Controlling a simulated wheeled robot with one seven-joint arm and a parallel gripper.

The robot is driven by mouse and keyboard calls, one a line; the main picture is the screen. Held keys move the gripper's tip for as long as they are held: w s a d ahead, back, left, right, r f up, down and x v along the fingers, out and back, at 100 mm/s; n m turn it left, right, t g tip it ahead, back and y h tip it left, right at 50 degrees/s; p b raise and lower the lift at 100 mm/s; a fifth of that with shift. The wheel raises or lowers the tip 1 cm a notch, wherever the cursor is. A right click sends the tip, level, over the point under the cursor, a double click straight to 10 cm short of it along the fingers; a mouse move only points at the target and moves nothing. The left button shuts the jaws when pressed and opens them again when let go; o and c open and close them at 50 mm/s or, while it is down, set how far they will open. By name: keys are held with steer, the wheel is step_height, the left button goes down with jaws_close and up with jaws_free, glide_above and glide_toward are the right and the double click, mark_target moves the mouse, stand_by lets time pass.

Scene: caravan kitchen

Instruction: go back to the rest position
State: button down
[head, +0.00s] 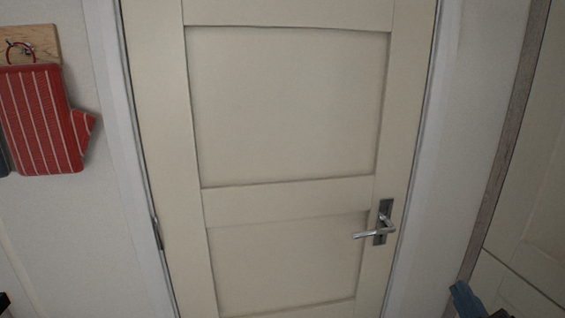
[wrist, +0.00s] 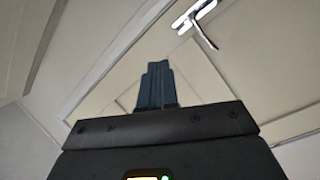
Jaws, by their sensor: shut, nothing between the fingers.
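My gripper (wrist: 155,84) shows in the wrist view with its blue-grey fingers together and nothing between them. In the head view, a blue piece at the bottom right corner (head: 467,300) appears to be part of my gripper, mostly cut off by the frame edge. The gripper is apart from the door, to the right of its handle in the head view. The cream door (head: 285,110) is shut in its frame. Its metal lever handle (head: 378,230) sits on the right side and also shows at the top of the wrist view (wrist: 196,18).
A red striped oven mitt (head: 42,120) hangs from a wooden hook board (head: 32,42) on the left wall. A pale panel with a grey wooden edge (head: 503,150) stands at the right. A dark object shows at the bottom left corner. The floor is not in view.

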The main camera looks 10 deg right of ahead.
steer(key=s+a+f+m+y, duration=0.1)
steer(key=s+a+f+y, duration=0.1)
steer(key=s+a+f, duration=0.35)
steer(key=s+a+f+m+y, duration=0.1)
steer(key=s+a+f+y, duration=0.15)
steer(key=s, duration=0.55)
steer(key=s+a+r+m+g+y, duration=0.1)
steer(key=s+a+m, duration=0.1)
steer(key=s, duration=0.5)
steer(key=s+a+m+g+y, duration=0.1)
steer(key=s+a+m, duration=0.2)
steer(key=s, duration=0.5)
steer(key=shift+s+a+r, duration=0.2)
steer(key=shift+a+r, duration=0.2)
steer(key=shift+a, duration=0.1)
